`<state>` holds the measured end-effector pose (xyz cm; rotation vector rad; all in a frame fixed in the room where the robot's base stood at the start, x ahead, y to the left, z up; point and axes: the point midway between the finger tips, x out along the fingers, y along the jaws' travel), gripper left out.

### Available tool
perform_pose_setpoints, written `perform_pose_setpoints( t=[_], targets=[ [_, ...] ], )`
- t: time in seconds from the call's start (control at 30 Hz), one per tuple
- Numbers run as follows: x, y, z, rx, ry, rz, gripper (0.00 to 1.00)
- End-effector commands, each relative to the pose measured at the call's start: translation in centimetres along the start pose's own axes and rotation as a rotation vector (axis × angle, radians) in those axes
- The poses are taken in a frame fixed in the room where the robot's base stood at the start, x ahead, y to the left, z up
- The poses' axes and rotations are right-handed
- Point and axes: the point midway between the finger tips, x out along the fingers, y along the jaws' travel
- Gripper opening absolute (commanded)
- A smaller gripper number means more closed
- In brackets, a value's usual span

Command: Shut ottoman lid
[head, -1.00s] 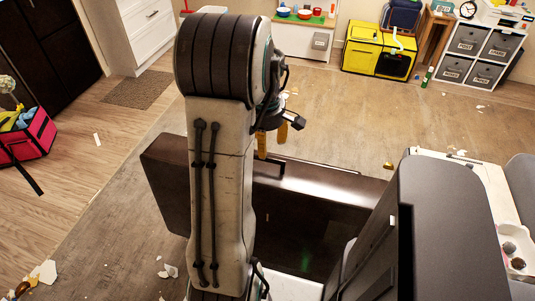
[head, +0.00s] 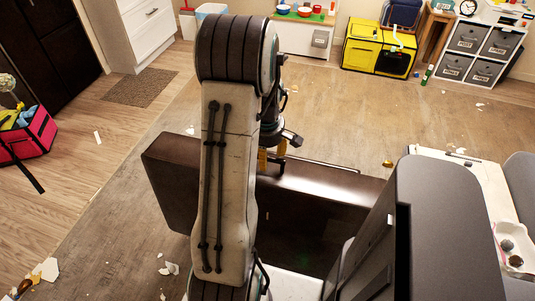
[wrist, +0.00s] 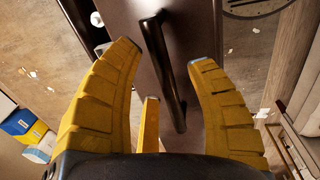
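The dark brown ottoman (head: 310,190) stands in front of me in the head view, partly hidden behind my arm. Its lid (wrist: 190,25) shows in the wrist view as a dark brown panel with a black bar handle (wrist: 163,70). The lid looks raised, but its exact angle is hard to tell. My gripper (head: 272,160) is at the ottoman's upper edge. In the wrist view, its yellow fingers (wrist: 164,52) are spread apart, with the handle between them. The gripper is empty, and I cannot tell whether any finger touches the handle.
A grey sofa (head: 450,230) stands close at right, beside a white surface holding a tray (head: 515,240). A pink bag (head: 35,140) is at left. Litter pieces (head: 45,268) lie on the floor. A yellow box (head: 375,50) stands at the back. Floor beyond the ottoman is mostly clear.

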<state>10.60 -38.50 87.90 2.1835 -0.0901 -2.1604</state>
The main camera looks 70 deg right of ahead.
Motion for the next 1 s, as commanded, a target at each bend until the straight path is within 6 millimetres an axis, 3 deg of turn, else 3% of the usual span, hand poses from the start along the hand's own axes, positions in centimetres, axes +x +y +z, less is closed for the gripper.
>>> perform_pose_setpoints(
  t=[0.53, 1.0],
  targets=[
    [-0.03, 0.01, -0.01, 0.000, 0.000, 0.000, 0.01],
    [0.10, -0.05, 0.01, 0.000, 0.000, -0.002, 0.00]
  ],
)
